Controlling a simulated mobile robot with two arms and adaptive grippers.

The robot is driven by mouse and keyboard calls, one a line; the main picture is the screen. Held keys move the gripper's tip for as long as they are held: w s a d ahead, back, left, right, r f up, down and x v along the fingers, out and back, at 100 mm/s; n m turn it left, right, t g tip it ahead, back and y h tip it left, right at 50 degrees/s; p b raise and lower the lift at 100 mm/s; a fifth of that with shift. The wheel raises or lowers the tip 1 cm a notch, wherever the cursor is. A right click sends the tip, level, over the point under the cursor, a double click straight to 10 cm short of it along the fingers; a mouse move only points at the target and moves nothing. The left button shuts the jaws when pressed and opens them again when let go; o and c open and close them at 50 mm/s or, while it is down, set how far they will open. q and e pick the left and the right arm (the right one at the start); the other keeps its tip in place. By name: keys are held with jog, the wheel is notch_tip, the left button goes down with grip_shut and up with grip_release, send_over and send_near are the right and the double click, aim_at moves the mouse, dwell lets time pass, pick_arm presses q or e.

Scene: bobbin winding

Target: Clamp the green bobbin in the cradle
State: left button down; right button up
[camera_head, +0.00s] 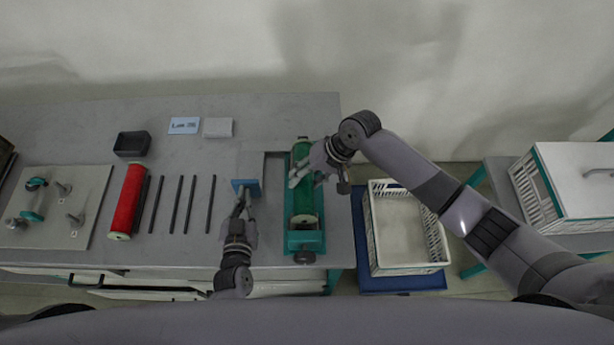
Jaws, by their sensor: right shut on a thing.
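The green bobbin (305,203) lies lengthwise in the teal cradle (305,242), its pale flanged end towards me. My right gripper (296,177) reaches over it from the right and is shut on it; the gripper hides part of its middle. A dark knob (304,257) is at the cradle's near end. My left gripper (241,198) is left of the cradle, pointing away from me, with its tips at a small blue block (247,186). I cannot tell whether its fingers are open or touch the block.
A red bobbin (128,201) and several dark rods (177,204) lie to the left, beside a plate with pegs (90,215). A black tray (132,143) and a label card (184,125) are at the back. A white basket (400,268) stands right of the table.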

pick_arm(q)
jog(key=shift+w+r, duration=0.1)
jog(key=shift+r, duration=0.05)
pick_arm(e)
jog(key=shift+f, duration=0.1)
jog(key=shift+f, duration=1.2)
jog(key=o, duration=1.4)
jog(key=shift+v, duration=4)
